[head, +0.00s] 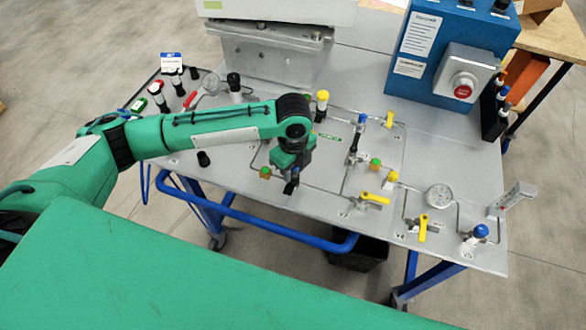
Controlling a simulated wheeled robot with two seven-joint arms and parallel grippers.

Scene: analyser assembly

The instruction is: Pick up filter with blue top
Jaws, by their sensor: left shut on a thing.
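My left gripper (291,178) points down over the front middle of the grey panel table, its jaws shut. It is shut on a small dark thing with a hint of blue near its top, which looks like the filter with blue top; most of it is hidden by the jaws. I cannot tell whether its lower end touches the panel. My right gripper is not in view.
A yellow-topped black filter (322,105) stands behind my left gripper. Yellow-handled valves (374,198), a gauge (438,196) and a blue knob (480,231) are on the right. A blue control box (430,55) with a red button is at the back right.

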